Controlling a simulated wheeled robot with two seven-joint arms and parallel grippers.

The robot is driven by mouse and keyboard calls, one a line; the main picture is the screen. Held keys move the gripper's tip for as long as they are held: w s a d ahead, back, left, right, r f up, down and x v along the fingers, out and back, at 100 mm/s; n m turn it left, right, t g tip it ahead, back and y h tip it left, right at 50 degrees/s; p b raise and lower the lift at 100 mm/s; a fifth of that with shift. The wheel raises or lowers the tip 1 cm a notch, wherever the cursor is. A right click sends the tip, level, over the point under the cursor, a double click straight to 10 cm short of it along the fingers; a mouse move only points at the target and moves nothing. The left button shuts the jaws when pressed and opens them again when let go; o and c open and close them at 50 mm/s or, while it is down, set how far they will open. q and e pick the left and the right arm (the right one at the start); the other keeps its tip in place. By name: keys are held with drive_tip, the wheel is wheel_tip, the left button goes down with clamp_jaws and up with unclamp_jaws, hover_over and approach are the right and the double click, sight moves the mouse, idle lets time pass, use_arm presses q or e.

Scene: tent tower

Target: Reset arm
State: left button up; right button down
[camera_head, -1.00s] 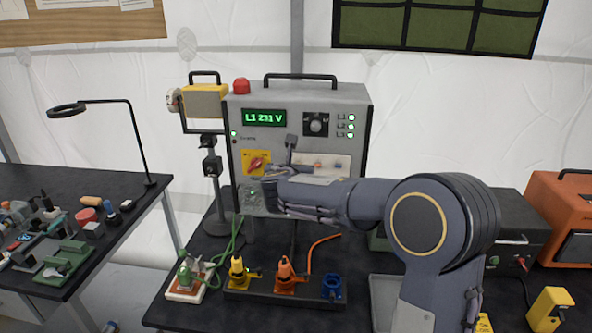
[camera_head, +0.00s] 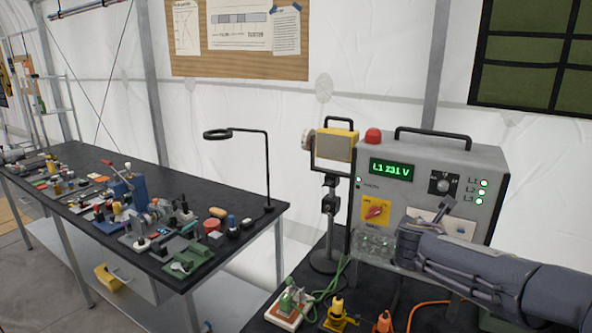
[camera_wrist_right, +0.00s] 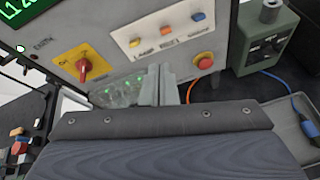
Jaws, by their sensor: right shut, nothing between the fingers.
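My right arm comes in from the right, and its gripper (camera_head: 407,243) is in front of the lower panel of the grey test box (camera_head: 320,160). In the right wrist view the gripper's fingers (camera_wrist_right: 158,84) are together and empty, near the clear block with green lights (camera_wrist_right: 122,91). The red rotary switch (camera_head: 375,211) on its yellow plate is left of and above the gripper, and it also shows in the right wrist view (camera_wrist_right: 84,69). The box display (camera_head: 391,170) reads L1 231 V. My left gripper is out of view.
A bench (camera_head: 270,222) with many small parts and a lamp (camera_head: 218,134) stands at the left. Plugs in green (camera_head: 291,300), yellow (camera_head: 338,315) and orange (camera_head: 383,322) stand below the box. A red button (camera_wrist_right: 203,61) is close to the fingers. A gap separates the benches.

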drive_tip(key=s+f+m+g+y, duration=0.2)
drive_tip(key=s+f+m, duration=0.1)
drive_tip(key=s+m, duration=0.5)
drive_tip(key=s+f+m+g+y, duration=0.2)
drive_tip(key=s+f+m, duration=0.25)
drive_tip(key=s, duration=0.65)
drive_tip(key=s+a+f+m+y+b, duration=0.1)
drive_tip(key=s+a+f+m+y, duration=0.1)
drive_tip(key=s+a+m+y, duration=0.2)
drive_tip(key=s+a+f+m+g+y, duration=0.1)
drive_tip(key=s+a+f+m+y, duration=0.2)
drive_tip(key=s+a+m, duration=0.7)
drive_tip(key=s+m, duration=0.1)
drive_tip(key=s, duration=0.1)
drive_tip(key=shift+s+f+y+b, duration=0.25)
drive_tip(key=shift+s+y+b, duration=0.05)
drive_tip(key=shift+y+b, duration=0.1)
